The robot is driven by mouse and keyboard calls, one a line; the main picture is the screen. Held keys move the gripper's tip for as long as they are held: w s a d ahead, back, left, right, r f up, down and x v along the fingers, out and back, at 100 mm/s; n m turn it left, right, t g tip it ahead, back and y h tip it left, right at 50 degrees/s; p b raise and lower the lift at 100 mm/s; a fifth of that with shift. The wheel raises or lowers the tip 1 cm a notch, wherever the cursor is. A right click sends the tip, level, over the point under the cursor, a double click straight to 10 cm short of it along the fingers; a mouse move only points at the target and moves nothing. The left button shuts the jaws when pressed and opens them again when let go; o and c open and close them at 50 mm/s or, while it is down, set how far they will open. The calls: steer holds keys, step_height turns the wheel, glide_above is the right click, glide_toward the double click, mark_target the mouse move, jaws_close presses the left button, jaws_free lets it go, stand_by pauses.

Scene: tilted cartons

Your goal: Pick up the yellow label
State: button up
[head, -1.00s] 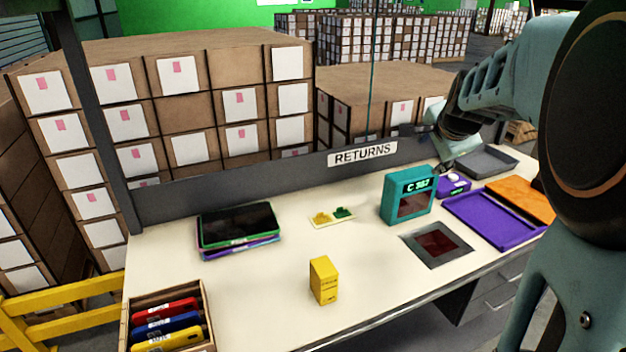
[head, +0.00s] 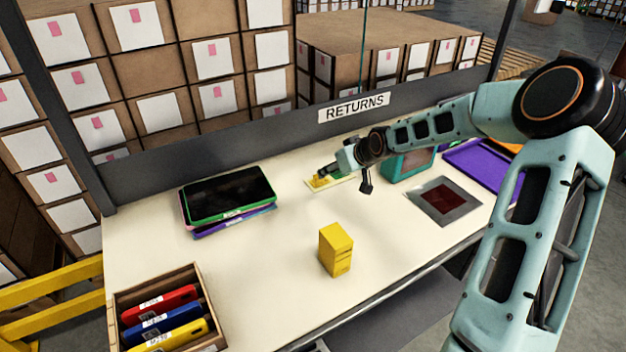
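A small cream card (head: 343,183) lies on the table below the RETURNS sign, with a yellow patch (head: 319,182) on its left part, which may be the yellow label. The green patch beside it is hidden behind my gripper. My gripper (head: 325,174) is low over the card, its tip at or just above the yellow patch. The fingers are too small and dark to tell whether they are open or shut, or whether they touch the yellow.
A yellow box (head: 336,250) stands nearer the front. Stacked tablets (head: 230,197) lie left, a crate of coloured cases (head: 208,338) front left. The teal device (head: 408,166) stands right of my gripper, near a dark red pad (head: 441,199). A grey barrier (head: 240,135) runs behind.

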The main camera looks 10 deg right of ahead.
mark_target(320, 181)
steer(key=x, duration=0.5)
steer(key=shift+w+a+r, duration=0.1)
steer(key=shift+a+r, duration=0.1)
steer(key=shift+b+x, duration=0.3)
steer(key=shift+x, duration=2.7)
steer(key=c, duration=0.4)
steer(key=shift+o, duration=0.2)
steer(key=shift+d+r, duration=0.1)
